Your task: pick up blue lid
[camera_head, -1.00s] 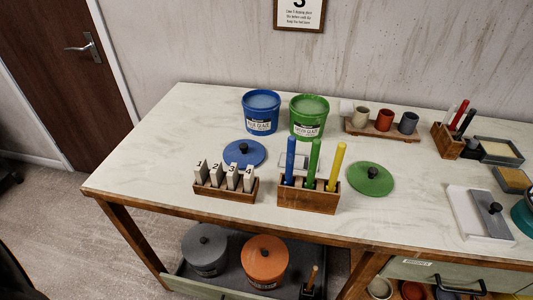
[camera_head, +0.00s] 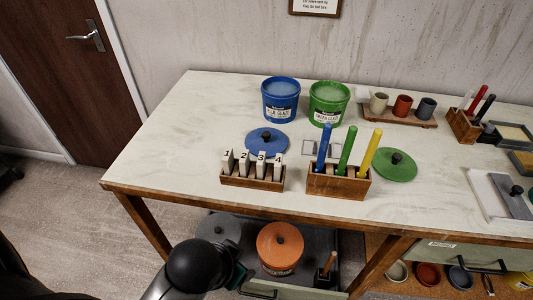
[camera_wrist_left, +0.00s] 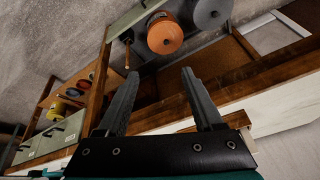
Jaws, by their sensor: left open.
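The blue lid (camera_head: 266,141) is a flat round disc with a black knob. In the head view it lies on the table in front of the blue glaze bucket (camera_head: 281,99) and behind a wooden rack of numbered tags. The lid does not show in the left wrist view. My left gripper (camera_wrist_left: 159,77) is open and empty in the left wrist view, with the table's wooden edge and the lower shelf beyond its fingers. In the head view my left arm is low in front of the table, well apart from the lid. My right gripper is out of view.
The numbered tag rack (camera_head: 252,176) and a wooden holder (camera_head: 338,184) with tall blue, green and yellow sticks stand near the front edge. A green bucket (camera_head: 328,104) and green lid (camera_head: 396,165) are to the right. The table's left part is clear.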

